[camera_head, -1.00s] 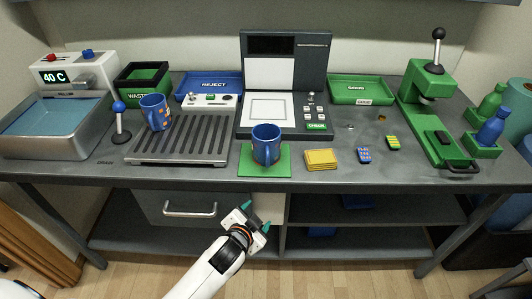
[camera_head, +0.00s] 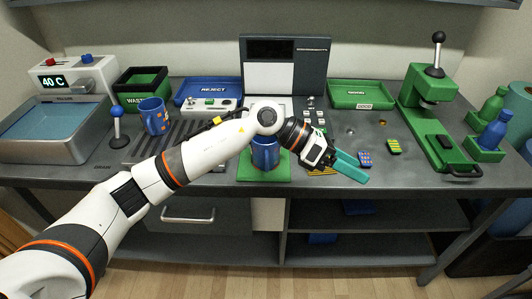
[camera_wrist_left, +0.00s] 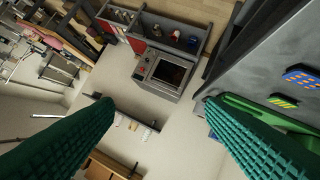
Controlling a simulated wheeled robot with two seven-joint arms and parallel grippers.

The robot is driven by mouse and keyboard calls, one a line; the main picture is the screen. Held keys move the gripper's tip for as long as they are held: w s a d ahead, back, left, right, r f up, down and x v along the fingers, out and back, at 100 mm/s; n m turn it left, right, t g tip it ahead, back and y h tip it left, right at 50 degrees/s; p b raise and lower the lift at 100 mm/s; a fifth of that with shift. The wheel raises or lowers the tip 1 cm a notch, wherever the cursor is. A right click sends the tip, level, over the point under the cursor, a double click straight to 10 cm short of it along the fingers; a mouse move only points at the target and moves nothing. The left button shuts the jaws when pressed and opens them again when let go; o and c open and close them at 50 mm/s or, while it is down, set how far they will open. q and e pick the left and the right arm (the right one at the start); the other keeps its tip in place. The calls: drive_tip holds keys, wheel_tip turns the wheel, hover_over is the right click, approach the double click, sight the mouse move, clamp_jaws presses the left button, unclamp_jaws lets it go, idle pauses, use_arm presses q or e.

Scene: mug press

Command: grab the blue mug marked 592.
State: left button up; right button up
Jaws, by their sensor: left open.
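One blue mug (camera_head: 264,153) stands upright on a green mat (camera_head: 245,171) at the front middle of the counter. My left forearm covers its top. Another blue mug (camera_head: 153,115) with orange marks stands at the left, by the slatted metal tray. I cannot read a number on either mug. My left gripper (camera_head: 356,168) is open and empty, right of the mat and above the counter's front part, apart from both mugs. In the left wrist view its green fingers (camera_wrist_left: 160,105) are spread wide with no mug between them. My right gripper is not in view.
The slatted tray (camera_head: 150,150) is partly behind my left arm. A yellow pad (camera_head: 322,172) lies under my gripper, mostly hidden. A blue dotted pad (camera_head: 366,159) and a striped pad (camera_head: 393,146) lie to its right. A green lever press (camera_head: 436,110) stands further right.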

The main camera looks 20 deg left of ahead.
use_arm(q)
drive_tip(key=w+a+f+m+y, duration=0.2)
drive_tip(key=w+a+y, duration=0.2)
drive_tip(key=a+y, duration=0.45)
wheel_tip(320, 180, up, 2)
drive_tip(key=y, duration=0.3)
hover_over(266, 153)
drive_tip(key=shift+n+t, duration=0.3)
drive_tip(key=shift+n, duration=0.1)
wheel_tip(266, 153, down, 6)
drive_tip(key=b, duration=0.4)
drive_tip(key=shift+s, duration=0.1)
wheel_tip(266, 153, down, 4)
drive_tip(key=b, duration=0.3)
drive_tip(key=shift+d+f, duration=0.1)
drive_tip(key=shift+f, duration=0.15)
drive_tip(key=shift+w+d+f, duration=0.1)
drive_tip(key=shift+w+f, duration=0.1)
drive_tip(key=shift+f, duration=0.2)
drive_tip(key=shift+r, duration=0.1)
drive_tip(key=shift+c, duration=0.4)
drive_tip(key=shift+r, duration=0.1)
clamp_jaws()
